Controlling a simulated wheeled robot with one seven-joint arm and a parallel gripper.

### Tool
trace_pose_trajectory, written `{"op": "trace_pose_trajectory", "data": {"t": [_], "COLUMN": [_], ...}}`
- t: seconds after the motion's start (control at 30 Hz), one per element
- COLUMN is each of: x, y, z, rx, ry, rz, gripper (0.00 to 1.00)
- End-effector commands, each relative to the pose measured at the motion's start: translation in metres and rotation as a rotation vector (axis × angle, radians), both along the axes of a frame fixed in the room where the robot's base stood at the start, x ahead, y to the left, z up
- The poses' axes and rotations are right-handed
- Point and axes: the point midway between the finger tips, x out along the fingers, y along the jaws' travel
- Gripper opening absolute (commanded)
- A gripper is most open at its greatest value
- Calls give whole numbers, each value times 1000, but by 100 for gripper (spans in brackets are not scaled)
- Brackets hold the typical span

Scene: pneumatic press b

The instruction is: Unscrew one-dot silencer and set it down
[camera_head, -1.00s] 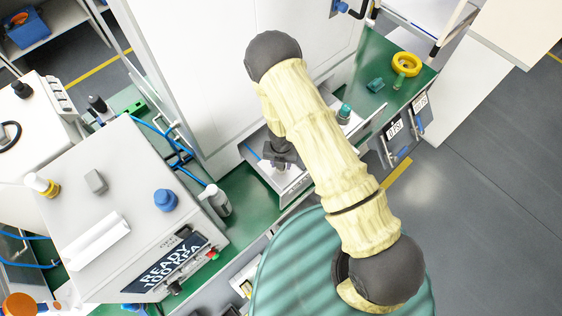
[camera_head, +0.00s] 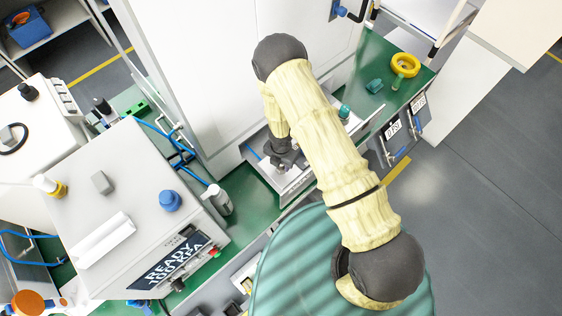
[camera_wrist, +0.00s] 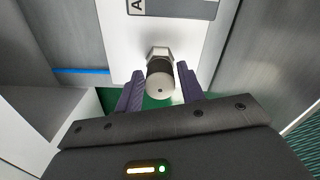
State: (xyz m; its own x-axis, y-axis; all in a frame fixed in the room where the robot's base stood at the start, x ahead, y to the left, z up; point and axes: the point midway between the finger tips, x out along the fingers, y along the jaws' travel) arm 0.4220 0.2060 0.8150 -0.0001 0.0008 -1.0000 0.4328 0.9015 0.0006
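The one-dot silencer (camera_wrist: 160,82) is a metal cylinder with a single dark dot on its end face. It sits on a hex fitting (camera_wrist: 158,53) on a pale panel in the wrist view. My gripper (camera_wrist: 161,74) has its two purple fingers on either side of the silencer, with a narrow gap visible beside it, so it looks open around it. In the head view my gripper (camera_head: 285,158) is low at the front of the white press cabinet, and it hides the silencer there.
A grey box with a READY 100 KPA display (camera_head: 173,262) stands left. A yellow ring (camera_head: 405,64) and a teal part (camera_head: 374,86) lie on the green bench at right. A blue hose (camera_wrist: 82,71) runs left of the fitting.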

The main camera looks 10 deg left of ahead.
Motion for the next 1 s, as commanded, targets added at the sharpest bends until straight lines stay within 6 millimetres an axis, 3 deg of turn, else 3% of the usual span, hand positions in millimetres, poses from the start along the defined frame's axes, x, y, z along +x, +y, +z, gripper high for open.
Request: {"op": "trace_pose_trajectory", "data": {"t": [0.2,0.33,1.0], "x": [0,0,-1], "y": [0,0,-1], "z": [0,0,-1], "rx": [-1,-1,-2], "ry": [0,0,1], "rz": [-20,-19,214], "gripper": [38,14,14]}}
